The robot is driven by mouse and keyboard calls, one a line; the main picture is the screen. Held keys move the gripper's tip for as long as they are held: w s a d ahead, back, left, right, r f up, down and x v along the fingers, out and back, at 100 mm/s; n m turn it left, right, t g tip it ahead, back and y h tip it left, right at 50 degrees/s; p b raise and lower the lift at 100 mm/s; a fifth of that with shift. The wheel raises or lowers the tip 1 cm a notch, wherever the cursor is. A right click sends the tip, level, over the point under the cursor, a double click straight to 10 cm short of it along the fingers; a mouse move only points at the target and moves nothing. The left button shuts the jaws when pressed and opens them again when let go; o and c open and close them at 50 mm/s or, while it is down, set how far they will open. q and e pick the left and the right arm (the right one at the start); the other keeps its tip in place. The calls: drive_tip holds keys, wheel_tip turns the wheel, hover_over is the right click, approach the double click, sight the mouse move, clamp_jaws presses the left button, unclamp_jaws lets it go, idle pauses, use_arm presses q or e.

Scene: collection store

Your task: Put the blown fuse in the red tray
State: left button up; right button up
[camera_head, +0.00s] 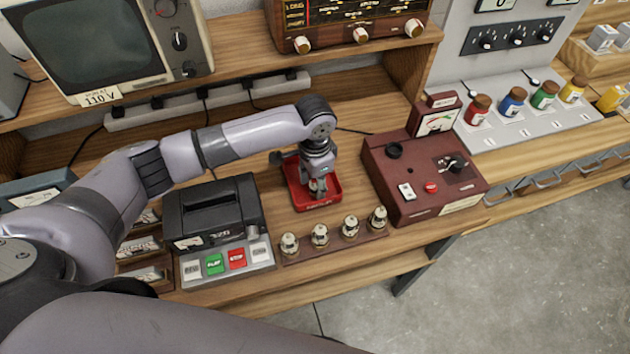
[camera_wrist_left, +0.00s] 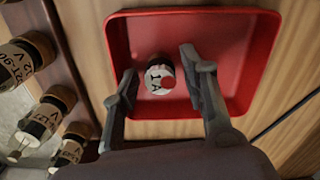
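The red tray (camera_head: 301,197) stands on the bench, to the right of the grey-and-black device. My left gripper (camera_head: 317,188) reaches down over it. In the left wrist view, the red tray (camera_wrist_left: 262,60) lies beneath the fingers of my left gripper (camera_wrist_left: 162,88). The fingers stand apart, with a visible gap on each side of the fuse. My right gripper is not in view.
Several valves (camera_head: 320,235) stand in a row on a strip in front of the tray. A dark red tester box (camera_head: 420,180) is to the right, and the device with green and red buttons (camera_head: 228,262) to the left. A shelf (camera_head: 240,60) overhangs behind.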

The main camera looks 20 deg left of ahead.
sight(315, 184)
use_arm(q)
wheel_tip(315, 184, up, 12)
drive_tip(key=b, duration=0.2)
drive_tip(key=shift+r, duration=0.15)
idle(0.4)
idle(0.5)
